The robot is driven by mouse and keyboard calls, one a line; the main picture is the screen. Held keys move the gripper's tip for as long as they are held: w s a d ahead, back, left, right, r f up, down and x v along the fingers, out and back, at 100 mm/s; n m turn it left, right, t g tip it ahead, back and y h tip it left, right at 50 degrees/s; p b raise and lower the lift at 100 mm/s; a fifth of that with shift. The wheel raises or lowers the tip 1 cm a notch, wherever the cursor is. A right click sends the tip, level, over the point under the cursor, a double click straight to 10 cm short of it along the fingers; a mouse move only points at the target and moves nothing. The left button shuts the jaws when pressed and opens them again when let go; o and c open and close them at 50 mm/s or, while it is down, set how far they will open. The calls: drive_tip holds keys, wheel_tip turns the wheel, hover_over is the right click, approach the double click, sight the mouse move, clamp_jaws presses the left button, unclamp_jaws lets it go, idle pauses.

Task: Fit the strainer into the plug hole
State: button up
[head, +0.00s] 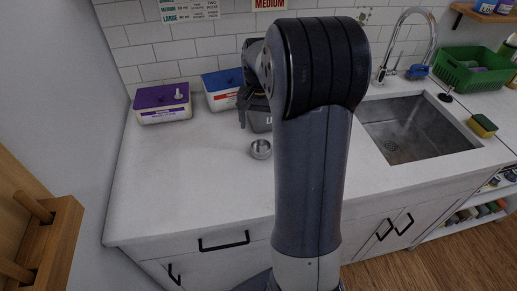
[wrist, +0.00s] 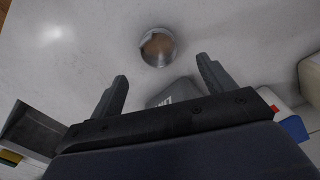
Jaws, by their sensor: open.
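The strainer (head: 260,149) is a small round metal cup standing on the white countertop, just left of my arm in the head view. It also shows in the wrist view (wrist: 158,47), beyond my fingertips and roughly centred between them. My gripper (wrist: 161,72) is open, with nothing between its fingers and apart from the strainer. In the head view my arm hides most of the gripper. The steel sink (head: 437,143) is to the right of my arm. A dark round spot on its floor looks like the plug hole (head: 391,146).
A tap (head: 405,45), green basket (head: 473,70) and yellow-green sponge (head: 482,125) are around the sink. The counter's left front is clear.

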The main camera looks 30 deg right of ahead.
sight(261, 143)
wheel_tip(261, 143, down, 9)
drive_tip(key=shift+s+d+r+p, duration=0.1)
drive_tip(key=shift+d+r+p, duration=0.05)
drive_tip(key=shift+p, duration=0.5)
drive_tip(key=shift+c, duration=0.5)
drive_tip(key=c, duration=1)
drive_tip(key=shift+c, duration=0.2)
